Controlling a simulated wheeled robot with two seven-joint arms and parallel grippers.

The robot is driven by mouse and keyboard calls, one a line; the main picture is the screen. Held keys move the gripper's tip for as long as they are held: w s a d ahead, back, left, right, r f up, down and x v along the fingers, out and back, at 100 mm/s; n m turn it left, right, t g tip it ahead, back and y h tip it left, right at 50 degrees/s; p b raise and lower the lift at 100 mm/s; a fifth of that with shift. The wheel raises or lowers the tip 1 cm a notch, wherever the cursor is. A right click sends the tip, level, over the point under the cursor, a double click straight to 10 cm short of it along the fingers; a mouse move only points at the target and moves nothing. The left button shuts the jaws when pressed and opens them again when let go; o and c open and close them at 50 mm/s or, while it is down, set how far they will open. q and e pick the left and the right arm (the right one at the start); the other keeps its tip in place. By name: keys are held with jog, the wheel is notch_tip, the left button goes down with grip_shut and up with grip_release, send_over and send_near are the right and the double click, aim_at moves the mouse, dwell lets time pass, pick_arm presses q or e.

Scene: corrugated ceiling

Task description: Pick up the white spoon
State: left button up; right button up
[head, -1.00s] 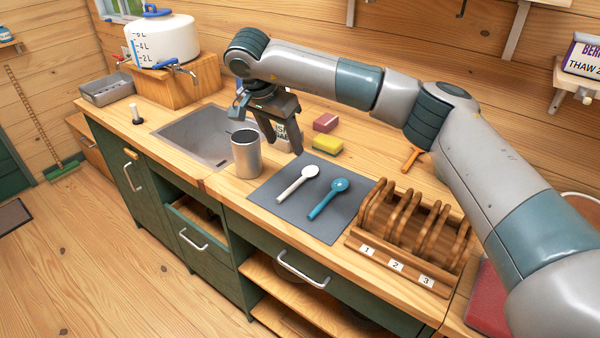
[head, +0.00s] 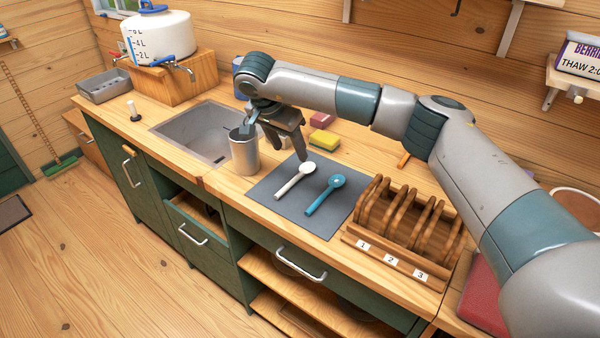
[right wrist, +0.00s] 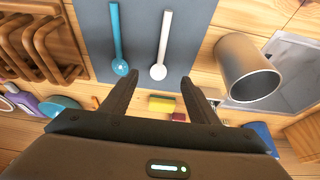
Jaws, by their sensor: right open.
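The white spoon (head: 295,180) lies on a grey mat (head: 271,207) on the counter, its bowl toward the back. A blue spoon (head: 325,193) lies beside it on the right. My right gripper (head: 290,158) is open and empty, above the counter just behind the mat, close to the white spoon's bowl end. In the right wrist view, the white spoon (right wrist: 162,48) and the blue spoon (right wrist: 117,40) lie beyond the open fingers (right wrist: 160,92). Nothing is between the fingertips. My left gripper is not in view.
A metal cup (head: 244,153) stands left of the mat, near the sink (head: 193,133). A wooden rack (head: 405,225) with numbered slots stands at the right. A yellow-green sponge (head: 324,140) and a reddish block (head: 322,120) lie behind the mat.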

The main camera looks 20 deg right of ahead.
aim_at(304, 170)
jog(key=p+x, duration=0.2)
jog(key=x, duration=0.4)
jog(key=shift+r, duration=0.1)
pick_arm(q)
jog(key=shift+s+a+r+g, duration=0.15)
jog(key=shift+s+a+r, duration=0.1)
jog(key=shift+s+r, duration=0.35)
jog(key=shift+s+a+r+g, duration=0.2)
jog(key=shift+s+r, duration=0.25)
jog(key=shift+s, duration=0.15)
pick_arm(e)
jog(key=shift+w+d+f, duration=0.15)
jog(key=shift+f, duration=0.25)
jog(key=shift+w+d+f+p, duration=0.25)
jog(key=shift+d+p, duration=0.15)
jog(key=shift+p, duration=0.3)
jog(key=f+p, duration=0.1)
jog(key=w+d+f, duration=0.1)
jog(key=shift+w+d+f+p, duration=0.1)
jog(key=shift+d+f+p, duration=0.15)
jog(key=shift+p, duration=0.15)
jog(key=shift+w+d+f, duration=0.2)
jog(key=shift+f, duration=0.4)
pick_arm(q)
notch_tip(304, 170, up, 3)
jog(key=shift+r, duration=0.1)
